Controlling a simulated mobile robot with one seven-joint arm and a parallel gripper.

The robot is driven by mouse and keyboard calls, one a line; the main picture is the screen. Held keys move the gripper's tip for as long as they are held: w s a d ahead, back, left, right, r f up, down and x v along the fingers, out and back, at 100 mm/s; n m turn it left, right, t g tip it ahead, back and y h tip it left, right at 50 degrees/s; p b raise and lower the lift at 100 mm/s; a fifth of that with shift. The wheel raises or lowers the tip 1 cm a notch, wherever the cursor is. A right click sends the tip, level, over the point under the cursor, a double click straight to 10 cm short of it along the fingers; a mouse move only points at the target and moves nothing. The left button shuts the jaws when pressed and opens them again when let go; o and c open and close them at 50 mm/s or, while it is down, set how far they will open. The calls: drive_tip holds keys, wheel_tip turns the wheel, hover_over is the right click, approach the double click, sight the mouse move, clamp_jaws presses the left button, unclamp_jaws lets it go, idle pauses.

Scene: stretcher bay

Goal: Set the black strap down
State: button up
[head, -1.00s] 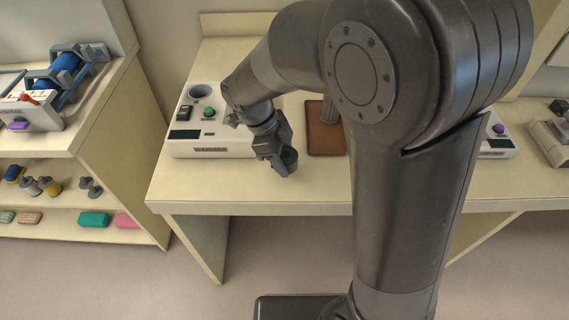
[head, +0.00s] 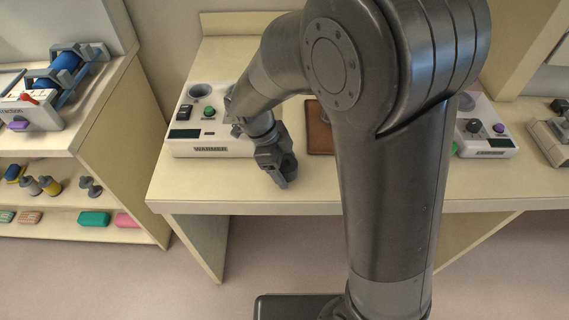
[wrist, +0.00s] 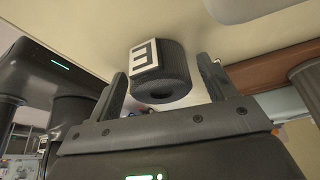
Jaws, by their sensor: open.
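The black strap, a rolled dark cylinder (wrist: 176,83) with a white label bearing a black letter-like mark, shows in the wrist view against the pale tabletop. My gripper (wrist: 163,88) is open, with a finger on each side of the strap and small gaps visible between them. In the head view my gripper (head: 284,174) is low over the tabletop (head: 230,185), in front of the warmer. I cannot make out the strap clearly there; my gripper largely covers that spot.
The white warmer (head: 210,149) stands just behind and left of my gripper. A brown tray or pad (head: 319,132) lies to the right, partly behind my arm. Another white device (head: 486,147) stands farther right. The tabletop's front left is clear.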

drive_tip(key=s+v, duration=0.1)
drive_tip(key=v, duration=1.1)
drive_tip(key=s+d+r+n+t+y, duration=0.2)
drive_tip(key=s+d+n, duration=0.4)
drive_tip(key=d+n, duration=0.4)
drive_tip(key=s+d+r+n+t+y, duration=0.2)
drive_tip(key=s+d+r+n+t, duration=0.2)
drive_tip(key=d+n, duration=0.5)
drive_tip(key=shift+s+d+r+n+y, duration=0.35)
drive_tip(key=shift+s+r+n, duration=0.4)
drive_tip(key=shift+s, duration=0.55)
drive_tip(key=shift+r, duration=0.1)
